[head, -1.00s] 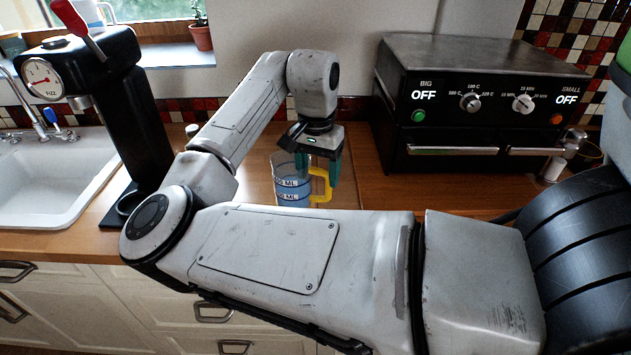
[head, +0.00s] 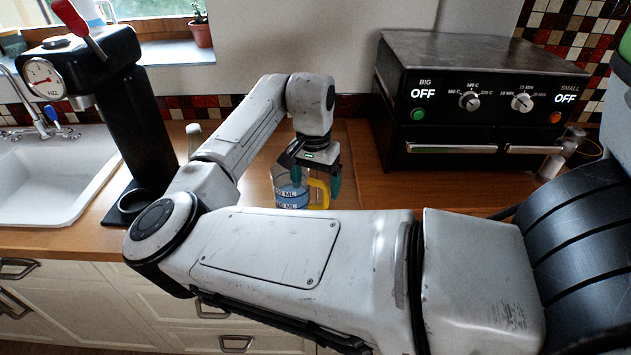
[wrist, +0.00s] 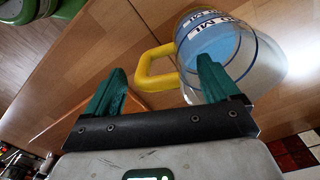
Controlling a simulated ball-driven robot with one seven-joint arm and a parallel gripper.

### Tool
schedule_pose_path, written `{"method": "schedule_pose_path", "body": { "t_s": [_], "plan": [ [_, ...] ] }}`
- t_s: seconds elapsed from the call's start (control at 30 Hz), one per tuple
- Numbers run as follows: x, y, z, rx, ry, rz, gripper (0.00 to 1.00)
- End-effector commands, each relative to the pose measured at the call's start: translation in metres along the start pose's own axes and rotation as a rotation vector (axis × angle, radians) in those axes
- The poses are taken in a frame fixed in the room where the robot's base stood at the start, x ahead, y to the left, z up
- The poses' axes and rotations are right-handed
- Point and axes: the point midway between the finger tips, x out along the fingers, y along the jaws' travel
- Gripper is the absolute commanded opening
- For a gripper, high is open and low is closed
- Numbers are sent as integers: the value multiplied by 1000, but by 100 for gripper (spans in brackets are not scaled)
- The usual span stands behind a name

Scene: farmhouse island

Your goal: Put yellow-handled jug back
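The yellow-handled jug (head: 291,198) is a clear measuring jug with blue and white "ML" markings, standing on the wooden counter behind my forearm, which hides part of its base. Its yellow handle (head: 320,192) is on its right side. My gripper (head: 315,184) is over the jug with its green fingers pointing down. In the wrist view, my gripper (wrist: 163,78) is open, with the yellow handle (wrist: 150,67) in the gap between the fingers. The right finger overlaps the jug's clear wall (wrist: 262,68); I cannot tell whether it touches.
A black oven (head: 470,120) with "OFF" displays stands at the right. A black tap machine (head: 140,115) with a red lever and the white sink (head: 60,170) are at the left. A potted plant (head: 200,32) sits on the sill. Bare counter (head: 365,160) lies between jug and oven.

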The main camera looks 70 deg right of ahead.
Motion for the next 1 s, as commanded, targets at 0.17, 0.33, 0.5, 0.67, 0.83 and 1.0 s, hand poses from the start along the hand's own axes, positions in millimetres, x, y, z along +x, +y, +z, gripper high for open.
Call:
{"method": "schedule_pose_path", "body": {
  "t_s": [0.17, 0.33, 0.5, 0.67, 0.83, 1.0],
  "plan": [
    [0, 0, 0, 0, 0, 0, 92],
    [-4, 0, 0, 1, 0, -2, 92],
    [-26, 0, -1, 2, 2, -2, 92],
    [-60, 0, -1, 1, 3, -3, 92],
    [-92, 0, -1, 1, 1, -2, 92],
    [-114, 0, 0, 1, 1, -2, 92]
  ]
}}
